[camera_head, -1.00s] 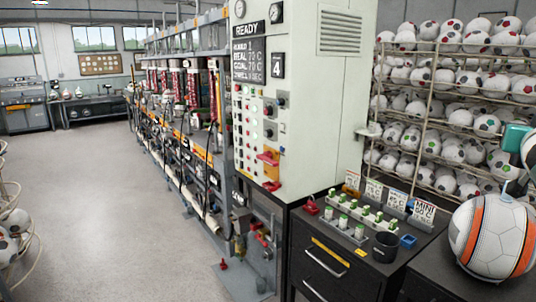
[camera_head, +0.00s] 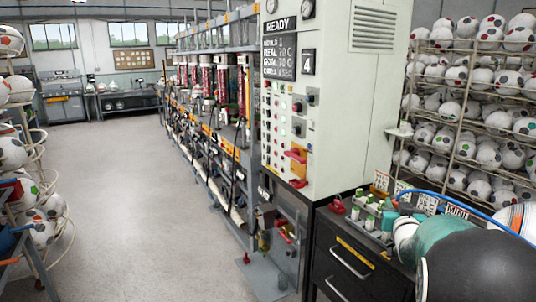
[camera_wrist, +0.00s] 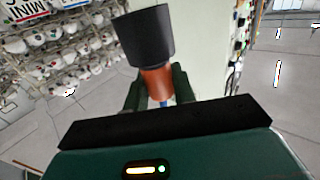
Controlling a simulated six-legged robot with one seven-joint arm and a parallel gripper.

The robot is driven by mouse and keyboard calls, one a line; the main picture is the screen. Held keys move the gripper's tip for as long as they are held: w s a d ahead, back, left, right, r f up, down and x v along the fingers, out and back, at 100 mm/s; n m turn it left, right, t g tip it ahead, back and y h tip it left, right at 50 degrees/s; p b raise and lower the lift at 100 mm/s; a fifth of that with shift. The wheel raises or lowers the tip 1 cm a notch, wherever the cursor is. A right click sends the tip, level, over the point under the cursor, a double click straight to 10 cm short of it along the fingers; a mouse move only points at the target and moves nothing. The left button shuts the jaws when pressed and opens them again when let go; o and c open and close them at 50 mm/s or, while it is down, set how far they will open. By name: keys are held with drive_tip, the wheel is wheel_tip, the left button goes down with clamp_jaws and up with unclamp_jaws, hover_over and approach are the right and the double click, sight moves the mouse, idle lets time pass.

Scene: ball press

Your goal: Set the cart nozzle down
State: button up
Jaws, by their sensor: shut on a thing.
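The cart nozzle (camera_wrist: 147,38), a black cylinder with a copper-orange collar, is in the wrist view. My gripper (camera_wrist: 158,88) is shut on it, with dark fingers on both sides of the collar. A bit of blue shows below the collar. In the head view my teal and black arm fills the lower right, and a blue hose (camera_head: 465,200) arcs over it. The nozzle cannot be made out there. I cannot tell for certain where the cart is.
The pale control cabinet (camera_head: 340,110) reads READY. A dark drawer bench (camera_head: 350,265) with small green-capped bottles (camera_head: 370,208) stands beside it. Ball racks stand at right (camera_head: 480,90) and left (camera_head: 45,185). The grey floor (camera_head: 130,190) between is open.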

drive_tip(key=a+f+n+y, duration=0.1)
drive_tip(key=a+f+y, duration=0.1)
drive_tip(key=a+f, duration=0.8)
drive_tip(key=a+f+n+y, duration=0.1)
drive_tip(key=a+f, duration=0.7)
drive_tip(key=f, duration=0.4)
drive_tip(key=s+a+f, duration=0.3)
drive_tip(key=s+f, duration=0.2)
drive_tip(key=f, duration=0.2)
drive_tip(key=s+a+f+y, duration=0.1)
drive_tip(key=s+a+f, duration=0.1)
drive_tip(key=s+f, duration=0.2)
wheel_tip(320, 180, down, 4)
drive_tip(key=shift+s+a+r+n+t, duration=0.25)
drive_tip(key=shift+s+a+n+t, duration=0.05)
drive_tip(key=shift+s+a+n, duration=0.1)
drive_tip(key=shift+w+a, duration=0.1)
